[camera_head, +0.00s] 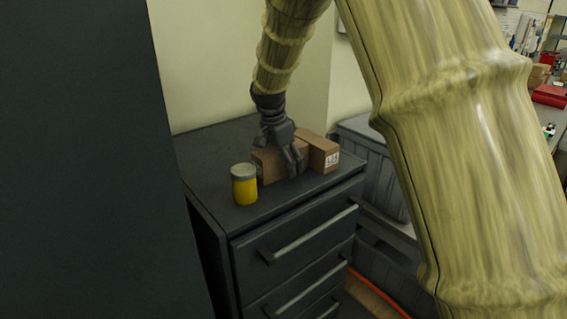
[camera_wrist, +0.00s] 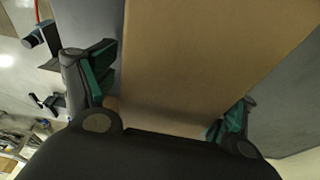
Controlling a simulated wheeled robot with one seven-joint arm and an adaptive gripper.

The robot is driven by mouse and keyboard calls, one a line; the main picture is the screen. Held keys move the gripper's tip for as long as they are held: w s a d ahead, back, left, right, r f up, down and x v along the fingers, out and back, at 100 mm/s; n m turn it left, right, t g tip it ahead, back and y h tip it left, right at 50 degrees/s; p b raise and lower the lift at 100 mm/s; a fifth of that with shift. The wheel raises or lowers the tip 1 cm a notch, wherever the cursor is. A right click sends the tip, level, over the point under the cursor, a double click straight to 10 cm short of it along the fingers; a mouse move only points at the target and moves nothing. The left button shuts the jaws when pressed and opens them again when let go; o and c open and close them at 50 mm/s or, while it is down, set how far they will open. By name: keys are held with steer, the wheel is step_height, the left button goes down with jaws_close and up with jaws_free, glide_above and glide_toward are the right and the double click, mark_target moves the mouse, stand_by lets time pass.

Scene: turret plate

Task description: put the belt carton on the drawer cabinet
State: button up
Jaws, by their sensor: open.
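The dark drawer cabinet (camera_head: 215,150) stands with its top clear to view and its drawer handles facing front right. On its top are a brown carton (camera_head: 267,167) and, touching or close behind at right, a brown carton with a white label (camera_head: 325,155). I cannot tell which is the belt carton, or whether they are one piece. My gripper (camera_head: 293,163) is open, pointing down over the cartons and hiding part of them. In the wrist view a plain brown carton (camera_wrist: 195,60) lies between the two open fingers of my gripper (camera_wrist: 165,100).
A yellow jar with a grey lid (camera_head: 244,185) stands on the cabinet top, just left of the cartons. A tall dark panel (camera_head: 90,160) is at left. Grey bins (camera_head: 375,175) stand right of the cabinet. The back left of the top is free.

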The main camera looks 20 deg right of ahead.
steer(key=shift+w+r, duration=0.1)
steer(key=shift+r, duration=0.1)
steer(key=b+v, duration=0.3)
steer(key=v, duration=0.8)
steer(key=shift+a+r+b, duration=0.1)
steer(key=shift+r+b, duration=0.2)
